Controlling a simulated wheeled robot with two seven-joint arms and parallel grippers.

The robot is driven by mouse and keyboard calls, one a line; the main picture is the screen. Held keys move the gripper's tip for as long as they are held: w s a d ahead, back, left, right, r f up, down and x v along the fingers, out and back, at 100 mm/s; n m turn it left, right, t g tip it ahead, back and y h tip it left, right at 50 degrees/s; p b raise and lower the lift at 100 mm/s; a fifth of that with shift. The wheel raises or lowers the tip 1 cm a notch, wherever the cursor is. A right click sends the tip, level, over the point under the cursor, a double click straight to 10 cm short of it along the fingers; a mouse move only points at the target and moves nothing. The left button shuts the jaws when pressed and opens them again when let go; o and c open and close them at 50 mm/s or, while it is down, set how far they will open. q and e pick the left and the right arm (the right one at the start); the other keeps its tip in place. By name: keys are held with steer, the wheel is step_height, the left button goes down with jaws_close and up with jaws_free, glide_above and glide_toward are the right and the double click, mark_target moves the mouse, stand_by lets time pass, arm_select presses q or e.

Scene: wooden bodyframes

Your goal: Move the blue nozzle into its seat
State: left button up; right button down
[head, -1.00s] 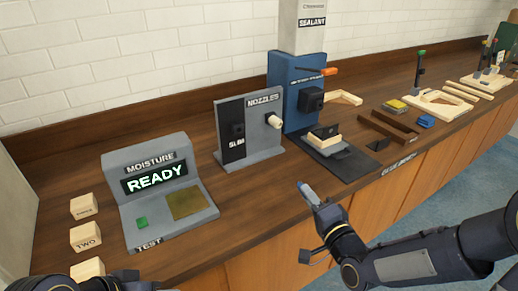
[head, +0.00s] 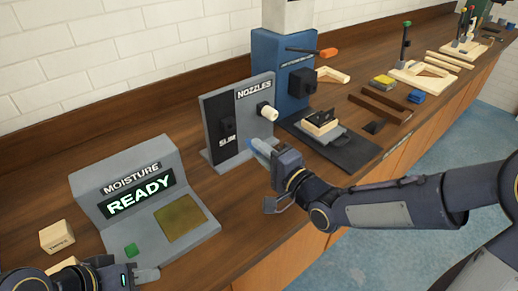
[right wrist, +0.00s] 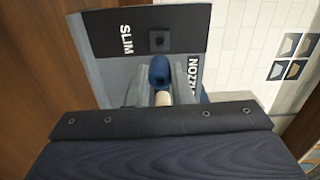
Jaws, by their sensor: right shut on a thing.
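The blue nozzle (head: 259,148) is in my right gripper (head: 272,153), in front of the nozzle rack (head: 212,108) and above the bench. In the right wrist view the blue nozzle (right wrist: 160,70) shows between the fingers, with a dark square seat (right wrist: 159,40) by the SLIM label beyond it. In the head view this dark seat (head: 228,125) is on the left half of the rack, and the nozzle is apart from it. A cream piece (right wrist: 162,98) shows between the fingers; I cannot tell whether it belongs to the nozzle. My left gripper (head: 148,275) is at the lower left, its opening unclear.
A white nozzle (head: 268,112) sticks out of the rack's right half. The grey moisture tester (head: 130,185) reads READY at left, near a wooden block (head: 57,237). The blue sealant station (head: 265,60) stands behind right, with a wooden piece (head: 320,122) on its base.

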mark_target(247, 140)
arm_select(q)
steer(key=shift+f, duration=0.1)
steer(key=shift+w+f+b, duration=0.1)
steer(key=shift+f+b, duration=0.35)
steer(key=shift+b, duration=0.05)
arm_select(e)
steer(key=shift+w+a, duration=0.2)
steer(key=shift+w, duration=0.15)
arm_select(q)
steer(key=shift+f, duration=0.2)
arm_select(e)
steer(key=shift+x, duration=0.95)
arm_select(q)
steer(key=shift+f+b, duration=0.35)
steer(key=shift+b, duration=0.25)
arm_select(e)
steer(key=shift+x, duration=1.6)
arm_select(q)
steer(key=shift+f+b, duration=0.85)
arm_select(e)
steer(key=shift+n, duration=0.3)
arm_select(q)
steer(key=shift+f, duration=0.1)
arm_select(e)
steer(key=shift+s, duration=0.1)
